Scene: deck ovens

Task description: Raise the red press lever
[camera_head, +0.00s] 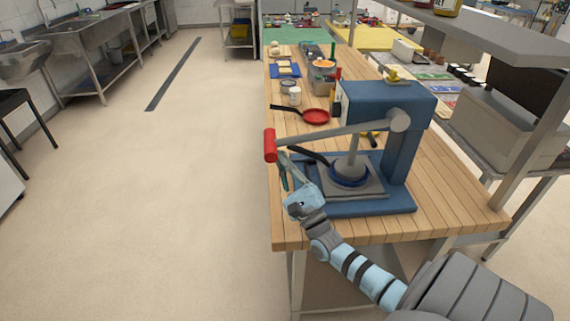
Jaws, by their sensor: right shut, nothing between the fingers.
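The red press lever handle (270,145) sits at the free end of a grey lever arm (335,133). This arm runs slightly downward to the left from the pivot on the blue press (380,100), which stands on the wooden table. My right gripper (283,166) reaches up from below and is shut and empty. Its fingertips are just under the red handle and slightly right of it; I cannot tell whether they touch it. My left gripper is not in view.
A red frying pan (315,116), a white cup (295,96) and a dark bottle (337,103) stand behind the press. Open floor (180,200) lies left of the table.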

